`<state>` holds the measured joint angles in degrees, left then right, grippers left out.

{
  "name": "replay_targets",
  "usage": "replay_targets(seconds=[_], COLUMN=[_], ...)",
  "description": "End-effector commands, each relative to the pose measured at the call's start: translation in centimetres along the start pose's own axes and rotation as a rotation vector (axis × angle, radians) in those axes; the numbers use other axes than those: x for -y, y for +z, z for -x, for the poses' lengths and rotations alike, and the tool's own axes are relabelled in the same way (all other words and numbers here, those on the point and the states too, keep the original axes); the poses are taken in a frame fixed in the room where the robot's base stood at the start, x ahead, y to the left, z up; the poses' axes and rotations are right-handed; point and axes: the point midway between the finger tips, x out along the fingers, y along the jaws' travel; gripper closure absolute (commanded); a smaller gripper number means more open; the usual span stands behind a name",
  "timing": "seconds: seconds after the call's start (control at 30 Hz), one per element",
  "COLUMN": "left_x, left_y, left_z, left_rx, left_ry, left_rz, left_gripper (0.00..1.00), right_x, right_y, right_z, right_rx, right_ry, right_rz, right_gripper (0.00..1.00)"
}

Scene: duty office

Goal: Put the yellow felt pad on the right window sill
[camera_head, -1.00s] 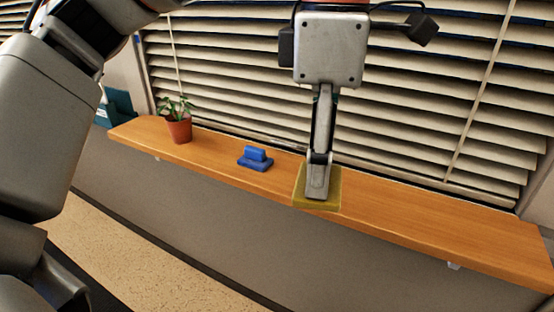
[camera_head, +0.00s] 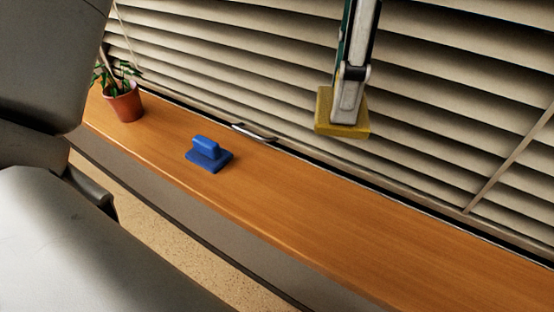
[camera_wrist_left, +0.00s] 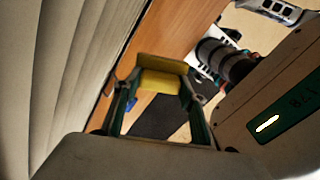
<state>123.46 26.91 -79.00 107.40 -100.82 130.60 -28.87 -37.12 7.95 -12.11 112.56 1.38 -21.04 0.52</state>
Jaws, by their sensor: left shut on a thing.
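The yellow felt pad (camera_head: 343,126) is a small square block, held in my left gripper (camera_head: 346,108) in front of the blinds. It appears raised above the wooden window sill (camera_head: 300,215), with the sill's surface visible below it. In the left wrist view the yellow pad (camera_wrist_left: 160,80) sits between the two fingers of my left gripper (camera_wrist_left: 158,88), which is shut on it. Part of the pad is hidden behind the finger in the head view. My right gripper is not identifiable in these views.
A blue block-shaped object with a handle (camera_head: 208,153) stands on the sill, left of the pad. A potted plant (camera_head: 124,103) in a terracotta pot stands further left. The sill's right stretch is clear. Slatted blinds (camera_head: 430,100) rise behind the sill.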

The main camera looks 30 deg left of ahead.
Motion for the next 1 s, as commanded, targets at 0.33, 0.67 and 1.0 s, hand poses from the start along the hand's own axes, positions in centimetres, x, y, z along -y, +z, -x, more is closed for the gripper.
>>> replay_targets(seconds=[0.33, 0.67, 1.0], left_x=[0.0, 0.0, 0.0], left_y=[0.0, -0.1, 0.0], left_z=[-6.1, -13.5, -16.4], left_rx=[-0.003, -0.002, 0.0], left_ry=[-0.006, -0.003, -0.001], left_rz=[-0.005, -0.002, 0.0], left_gripper=[0.8, 0.8, 0.8], right_x=[0.5, 0.5, 0.5], right_y=[1.9, 2.4, 1.9], right_z=[-0.4, -0.7, -0.8], right_rx=[0.02, 0.021, 0.012], right_ry=[-0.006, -0.007, -0.005], right_rz=[-0.001, -0.001, -0.001], right_gripper=[0.6, 0.6, 0.6])
